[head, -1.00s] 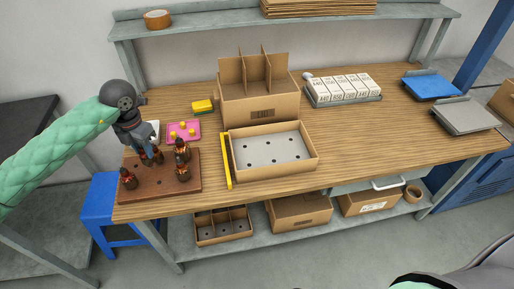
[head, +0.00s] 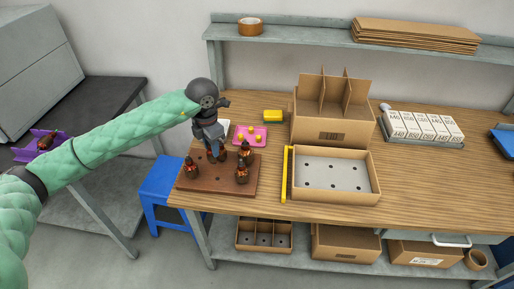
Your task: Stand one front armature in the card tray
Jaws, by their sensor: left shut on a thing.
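Several dark armatures with copper-brown windings stand on a brown wooden board (head: 217,188) at the left of the bench. One armature (head: 191,170) stands at the board's left, one (head: 241,174) at its front right, and another (head: 246,153) behind that. My left gripper (head: 215,153) points down over the board's back part, shut on an armature (head: 222,156) that its fingers partly hide. I cannot tell whether this armature is still seated in the board. The card tray (head: 333,198), an open cardboard box with a grey holed insert, is right of the board and holds no armature. My right gripper is out of view.
A yellow strip (head: 285,174) lines the tray's left side. A tall divided carton (head: 330,126) stands right behind the tray. A pink mat (head: 250,136) with yellow bits and a yellow block (head: 273,116) lie behind the board. White boxes (head: 424,128) stand at the right. The bench right of the tray is clear.

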